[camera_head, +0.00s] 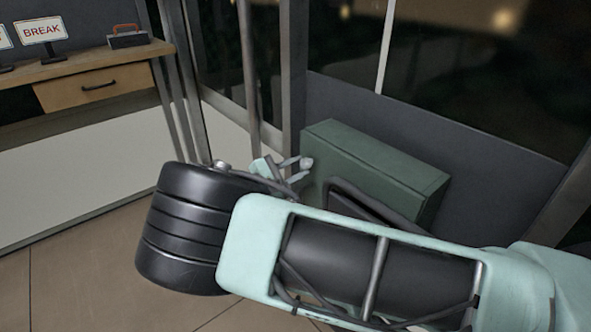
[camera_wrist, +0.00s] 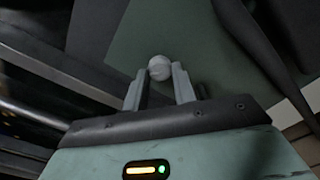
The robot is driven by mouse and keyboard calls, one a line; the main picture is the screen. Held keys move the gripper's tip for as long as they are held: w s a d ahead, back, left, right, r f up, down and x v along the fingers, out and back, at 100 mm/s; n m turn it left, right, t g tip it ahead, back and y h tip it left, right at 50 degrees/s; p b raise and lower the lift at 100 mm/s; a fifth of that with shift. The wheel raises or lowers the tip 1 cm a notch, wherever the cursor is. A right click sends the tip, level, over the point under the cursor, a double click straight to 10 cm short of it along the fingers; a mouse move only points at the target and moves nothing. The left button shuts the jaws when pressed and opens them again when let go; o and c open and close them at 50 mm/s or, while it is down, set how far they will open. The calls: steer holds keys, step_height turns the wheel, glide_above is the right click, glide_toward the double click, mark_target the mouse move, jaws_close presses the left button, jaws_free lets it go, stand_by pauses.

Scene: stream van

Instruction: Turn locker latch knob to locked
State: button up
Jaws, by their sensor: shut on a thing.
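The green locker (camera_head: 385,168) stands against the dark wall panel in the head view, partly hidden behind my arm. Its green face (camera_wrist: 215,50) fills the middle of the wrist view. The latch knob (camera_head: 306,163) is small, round and pale grey, at the locker's left side. In the wrist view the knob (camera_wrist: 160,68) sits between the tips of my gripper (camera_wrist: 160,82). My gripper (camera_head: 294,169) is shut on the knob. I cannot tell from these frames which way the knob is turned.
A wooden desk (camera_head: 75,70) with a drawer stands at the upper left. It holds a BREAK sign (camera_head: 42,31) and a small dark box with a red handle (camera_head: 127,36). Grey posts (camera_head: 292,75) rise close behind my gripper. Brown tiled floor (camera_head: 80,270) is clear at the lower left.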

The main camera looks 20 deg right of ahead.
steer(key=m+b, duration=0.1)
steer(key=m, duration=0.3)
steer(key=shift+m, duration=0.3)
steer(key=m+b, duration=0.1)
steer(key=m, duration=0.3)
steer(key=shift+m, duration=0.3)
steer(key=o, duration=1)
steer(key=shift+a, duration=0.15)
steer(key=v, duration=1.7)
steer(key=shift+s+a+b, duration=0.1)
steer(key=shift+s+b, duration=0.05)
steer(key=shift+b, duration=0.15)
